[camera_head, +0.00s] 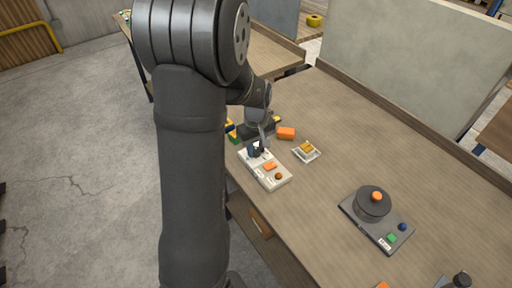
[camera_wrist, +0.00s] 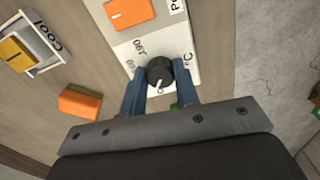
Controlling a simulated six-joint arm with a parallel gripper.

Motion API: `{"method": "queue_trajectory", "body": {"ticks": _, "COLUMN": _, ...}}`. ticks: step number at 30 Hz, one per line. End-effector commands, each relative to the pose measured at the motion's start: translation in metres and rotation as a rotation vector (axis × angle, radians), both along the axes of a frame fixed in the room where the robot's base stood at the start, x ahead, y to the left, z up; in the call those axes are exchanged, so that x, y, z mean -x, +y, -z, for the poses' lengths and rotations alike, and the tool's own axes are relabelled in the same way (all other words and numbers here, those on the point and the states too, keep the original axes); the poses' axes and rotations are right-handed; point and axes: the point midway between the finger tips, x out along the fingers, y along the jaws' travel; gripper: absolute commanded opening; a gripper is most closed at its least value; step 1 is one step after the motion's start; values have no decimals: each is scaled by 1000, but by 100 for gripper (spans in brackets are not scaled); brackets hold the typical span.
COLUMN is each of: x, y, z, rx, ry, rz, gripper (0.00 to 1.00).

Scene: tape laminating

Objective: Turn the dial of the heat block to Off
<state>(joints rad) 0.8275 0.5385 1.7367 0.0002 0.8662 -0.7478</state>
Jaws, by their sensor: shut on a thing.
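The heat block is a white unit (camera_head: 258,169) at the near left edge of the table, with an orange patch (camera_head: 270,166) on top. In the wrist view its white face (camera_wrist: 131,50) carries "180", "°C" and other partly hidden marks. Its dial (camera_wrist: 159,70) is a round dark knob. My gripper (camera_wrist: 160,84) has its two blue-grey fingers closed on opposite sides of the dial. In the head view my gripper (camera_head: 256,148) is at the left end of the unit. The marks just below the dial are mostly hidden, and the dial's setting cannot be read.
An orange block (camera_head: 286,133) and a white tray marked "Cool" (camera_wrist: 38,68) holding a yellow piece (camera_head: 307,147) lie nearby. Several coloured blocks (camera_head: 232,130) sit behind my gripper. A dark device with a round plate (camera_head: 372,205) stands to the right. The table between is clear.

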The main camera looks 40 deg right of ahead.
Motion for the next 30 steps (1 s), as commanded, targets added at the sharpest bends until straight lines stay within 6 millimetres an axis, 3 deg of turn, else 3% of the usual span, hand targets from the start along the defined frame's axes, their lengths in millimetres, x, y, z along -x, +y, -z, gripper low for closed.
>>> {"method": "queue_trajectory", "body": {"ticks": 12, "x": 1, "y": -1, "z": 0, "rx": -1, "ry": 1, "rz": -244, "gripper": 6}}
{"method": "queue_trajectory", "body": {"ticks": 30, "x": 1, "y": -1, "z": 0, "rx": 0, "ry": 2, "rz": -302, "gripper": 6}}
